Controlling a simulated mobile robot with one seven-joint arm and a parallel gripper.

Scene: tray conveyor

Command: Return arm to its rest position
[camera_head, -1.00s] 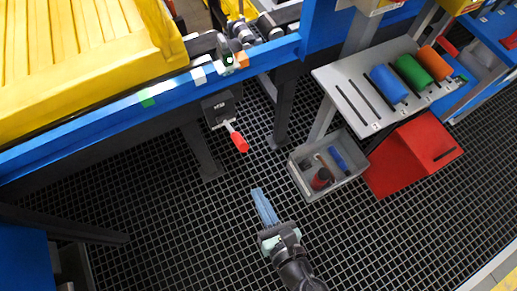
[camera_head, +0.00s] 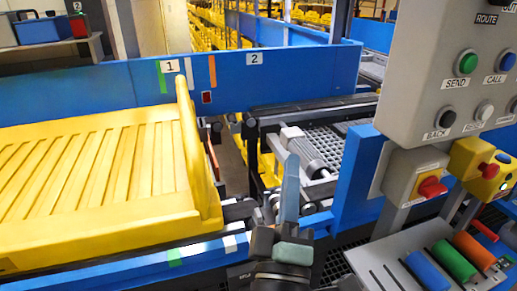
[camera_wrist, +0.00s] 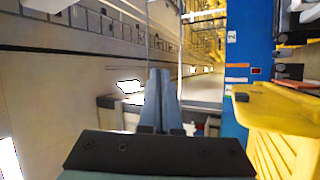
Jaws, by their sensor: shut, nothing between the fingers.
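My gripper (camera_head: 290,188) points up at the lower middle of the head view, in front of the conveyor's rollers and the blue rail. Its blue fingers are together with nothing between them. The wrist view also shows the shut fingers (camera_wrist: 160,95), with the scene turned on its side. Behind the fingers there is open air, with a wall and yellow shelving farther off.
A yellow tray (camera_head: 110,228) lies on the conveyor at left. A grey button panel (camera_head: 455,85) and a red-knobbed box (camera_head: 415,178) stand at right. Below them is a grey holder plate with blue, green (camera_head: 453,260) and orange cylinders.

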